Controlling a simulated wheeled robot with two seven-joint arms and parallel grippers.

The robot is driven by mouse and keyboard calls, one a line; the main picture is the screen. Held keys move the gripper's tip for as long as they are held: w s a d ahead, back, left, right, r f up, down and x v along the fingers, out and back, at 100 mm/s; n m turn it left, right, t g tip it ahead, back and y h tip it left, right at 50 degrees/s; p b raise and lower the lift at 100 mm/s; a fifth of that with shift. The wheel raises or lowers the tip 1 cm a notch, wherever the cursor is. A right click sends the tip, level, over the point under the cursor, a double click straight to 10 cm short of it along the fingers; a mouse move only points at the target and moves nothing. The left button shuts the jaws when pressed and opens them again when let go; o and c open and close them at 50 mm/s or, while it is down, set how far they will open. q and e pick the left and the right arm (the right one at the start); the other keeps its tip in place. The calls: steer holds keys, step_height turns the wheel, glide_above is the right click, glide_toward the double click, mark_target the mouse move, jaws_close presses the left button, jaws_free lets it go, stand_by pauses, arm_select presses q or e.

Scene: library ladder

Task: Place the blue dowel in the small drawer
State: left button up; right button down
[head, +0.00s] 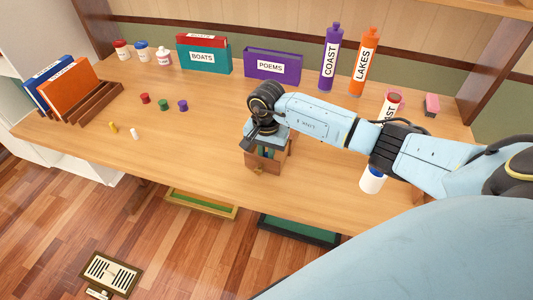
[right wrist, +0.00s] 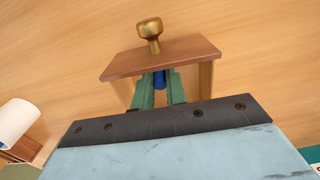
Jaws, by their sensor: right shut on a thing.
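The small drawer (head: 270,164) is a brown wooden box on the table in front of my right arm. In the right wrist view its front panel (right wrist: 180,57) has a brass knob (right wrist: 150,30), with pale side walls behind it. My right gripper (head: 265,151) is at the drawer, its green fingers (right wrist: 160,85) pointing down between the side walls. They are shut on the blue dowel (right wrist: 160,80), of which only a short piece shows. The panel's edge hides the fingertips and the dowel's lower end, so I cannot tell whether it touches the drawer floor. My left gripper is out of view.
A yellow peg (head: 113,127) and a white peg (head: 135,133) lie at the left, near several small coloured spools (head: 163,104). Labelled boxes (head: 272,68) and bottles (head: 329,60) stand at the back. A white, blue-topped jar (head: 372,181) is below my right forearm.

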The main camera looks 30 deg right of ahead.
mark_target(266, 153)
steer(key=shift+r, duration=0.1)
steer(key=shift+f, duration=0.2)
steer(key=c, duration=1.4)
jaws_free()
steer(key=shift+c, duration=0.2)
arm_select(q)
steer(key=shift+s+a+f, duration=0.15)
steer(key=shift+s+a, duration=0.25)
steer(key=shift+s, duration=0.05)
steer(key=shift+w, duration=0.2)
